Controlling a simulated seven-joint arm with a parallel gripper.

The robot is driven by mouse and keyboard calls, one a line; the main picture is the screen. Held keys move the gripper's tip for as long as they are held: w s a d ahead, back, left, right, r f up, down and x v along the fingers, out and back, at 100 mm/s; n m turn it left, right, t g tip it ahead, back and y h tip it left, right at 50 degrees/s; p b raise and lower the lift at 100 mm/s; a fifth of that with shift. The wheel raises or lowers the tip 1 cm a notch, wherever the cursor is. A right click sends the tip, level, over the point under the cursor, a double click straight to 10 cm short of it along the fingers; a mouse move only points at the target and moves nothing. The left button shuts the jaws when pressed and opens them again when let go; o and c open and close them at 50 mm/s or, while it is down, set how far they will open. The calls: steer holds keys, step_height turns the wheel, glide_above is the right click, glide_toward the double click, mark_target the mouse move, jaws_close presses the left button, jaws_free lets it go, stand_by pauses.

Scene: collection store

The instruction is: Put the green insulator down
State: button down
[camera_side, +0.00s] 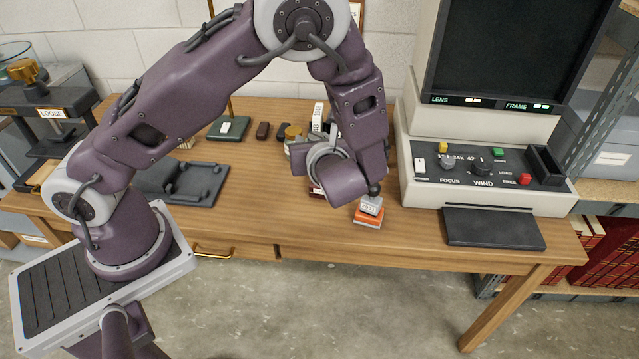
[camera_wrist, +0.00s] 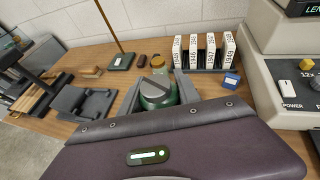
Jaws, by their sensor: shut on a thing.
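The green insulator (camera_wrist: 158,98) has a dark green body and a grey top. It shows in the wrist view between the two grey fingers of my gripper (camera_wrist: 160,86), which is shut on it. It looks upright. The wrist housing hides its lower part, so I cannot tell whether its base touches the table.
A dark holder (camera_side: 185,184) lies left on the wooden table (camera_side: 262,205). A rack of white labelled boxes (camera_wrist: 210,52) and a blue block (camera_wrist: 231,80) stand beyond. A reader machine (camera_side: 484,172) stands right. An orange block (camera_side: 368,219) lies near the front edge.

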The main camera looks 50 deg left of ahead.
steer(key=d+r+m+t, duration=0.1)
steer(key=r+m+t+h, duration=0.1)
steer(key=shift+w+d+r, duration=0.3)
steer(key=shift+w+d, duration=0.05)
steer(key=m, duration=0.1)
steer(key=t+h, duration=0.1)
steer(key=m+t+h, duration=0.1)
steer(key=shift+w+a+r+m, duration=0.1)
steer(key=shift+a+r+m, duration=0.15)
steer(key=shift+m, duration=0.05)
steer(key=shift+d+f+m+t+h, duration=0.25)
steer(key=shift+m+t+h, duration=0.15)
steer(key=shift+m+h, duration=0.15)
steer(key=shift+d+f+m+t+h, duration=0.25)
steer(key=shift+m+t+h, duration=0.2)
steer(key=shift+h, duration=0.2)
steer(key=w+a+f+n+g+y, duration=0.2)
steer(key=a+f, duration=0.1)
steer(key=a, duration=0.4)
steer(key=w+a+f+n+g+y, duration=0.2)
steer(key=a+f+n, duration=0.15)
steer(key=a, duration=0.45)
steer(key=n+g+y, duration=0.2)
steer(key=g, duration=0.1)
glide_above(267, 158)
step_height(267, 158, down, 5)
step_height(267, 158, down, 10)
steer(key=shift+a, duration=0.1)
steer(key=shift+w+f, duration=0.1)
steer(key=shift+f, duration=0.25)
